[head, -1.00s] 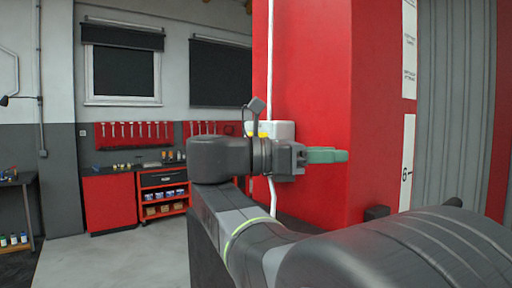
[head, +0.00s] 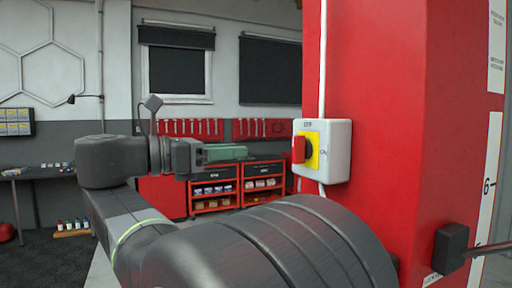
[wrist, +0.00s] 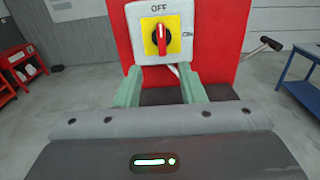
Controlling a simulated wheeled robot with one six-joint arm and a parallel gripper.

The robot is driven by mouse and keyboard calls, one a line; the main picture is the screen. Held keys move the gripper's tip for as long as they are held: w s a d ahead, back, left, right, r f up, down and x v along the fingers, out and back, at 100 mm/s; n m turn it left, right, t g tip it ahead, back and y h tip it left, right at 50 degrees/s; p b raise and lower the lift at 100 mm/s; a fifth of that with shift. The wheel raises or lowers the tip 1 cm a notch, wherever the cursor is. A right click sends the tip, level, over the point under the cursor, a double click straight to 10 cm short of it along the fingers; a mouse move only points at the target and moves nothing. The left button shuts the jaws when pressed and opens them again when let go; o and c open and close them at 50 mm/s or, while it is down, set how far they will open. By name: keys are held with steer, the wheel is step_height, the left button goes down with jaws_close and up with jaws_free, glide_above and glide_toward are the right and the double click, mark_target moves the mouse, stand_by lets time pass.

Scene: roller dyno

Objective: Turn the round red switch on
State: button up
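The round red switch (head: 299,149) sits on a yellow plate (head: 313,150) on a white box fixed to the red pillar. In the wrist view the red switch knob (wrist: 161,38) stands upright, its white mark toward the OFF label; ON is printed at the right. My gripper (head: 226,153) is left of the switch box in the head view, its green fingers apart from it. In the wrist view the two green fingers (wrist: 160,87) are spread, with nothing between them, below and in front of the switch.
The red pillar (head: 378,120) carries the white switch box (head: 337,152) and a white conduit. A dark handle-like part (head: 452,248) juts out at the lower right. Red tool cabinets (head: 262,178) and a workbench stand behind. The wrist view shows a blue table (wrist: 303,80) at right.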

mark_target(293, 147)
steer(key=p+x, duration=0.2)
steer(key=x, duration=1.1)
steer(key=shift+d, duration=0.4)
jaws_close()
